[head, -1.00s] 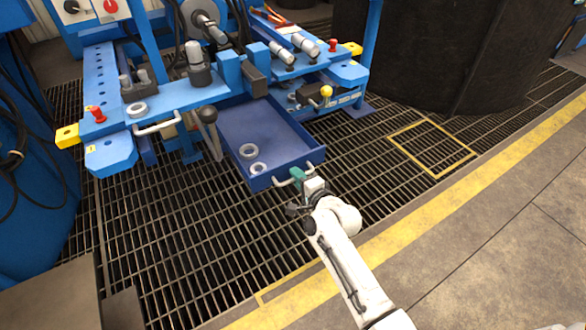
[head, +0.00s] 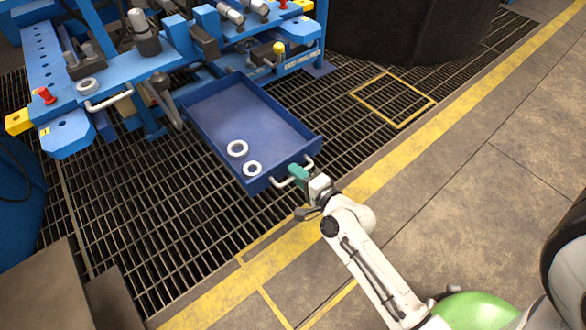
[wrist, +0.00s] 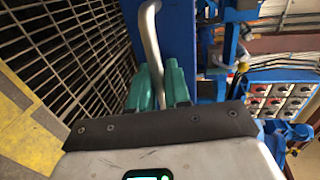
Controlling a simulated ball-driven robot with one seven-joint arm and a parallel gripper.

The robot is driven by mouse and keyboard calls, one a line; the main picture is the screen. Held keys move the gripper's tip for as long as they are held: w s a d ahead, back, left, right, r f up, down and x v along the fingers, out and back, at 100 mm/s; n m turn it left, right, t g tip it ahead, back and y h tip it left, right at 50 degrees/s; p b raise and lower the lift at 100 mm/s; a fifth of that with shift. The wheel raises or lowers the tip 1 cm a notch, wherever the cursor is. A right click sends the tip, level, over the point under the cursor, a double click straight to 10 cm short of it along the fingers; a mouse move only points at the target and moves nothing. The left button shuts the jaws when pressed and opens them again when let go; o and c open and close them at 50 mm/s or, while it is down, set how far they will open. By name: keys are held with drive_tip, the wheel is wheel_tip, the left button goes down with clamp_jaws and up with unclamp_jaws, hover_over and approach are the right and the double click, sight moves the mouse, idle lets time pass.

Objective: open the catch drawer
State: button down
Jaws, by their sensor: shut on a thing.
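The catch drawer (head: 262,115) is a blue open tray that stands pulled far out from under the blue machine frame in the head view. Two pale metal rings lie in it near its front left. A pale bar handle (head: 309,164) is on its front face; it also shows in the wrist view (wrist: 150,35). My gripper (head: 298,173), with green fingers, is shut on the handle. In the wrist view the green fingers (wrist: 158,88) sit on either side of the lower part of the handle bar.
The blue machine bench (head: 180,62) stands behind the drawer. Another bar handle (head: 108,98) and a ball-ended lever (head: 165,92) are left of the drawer. A dark round vessel (head: 410,30) stands at the back right. The floor (head: 480,190) on the right is clear.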

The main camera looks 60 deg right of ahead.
drive_tip(key=shift+f, duration=0.1)
drive_tip(key=c, duration=1.3)
unclamp_jaws()
drive_tip(key=shift+s, duration=0.15)
drive_tip(key=p+v, duration=0.2)
drive_tip(key=v, duration=0.8)
drive_tip(key=shift+s+a, duration=0.15)
drive_tip(key=shift+s, duration=0.1)
drive_tip(key=shift+a, duration=0.1)
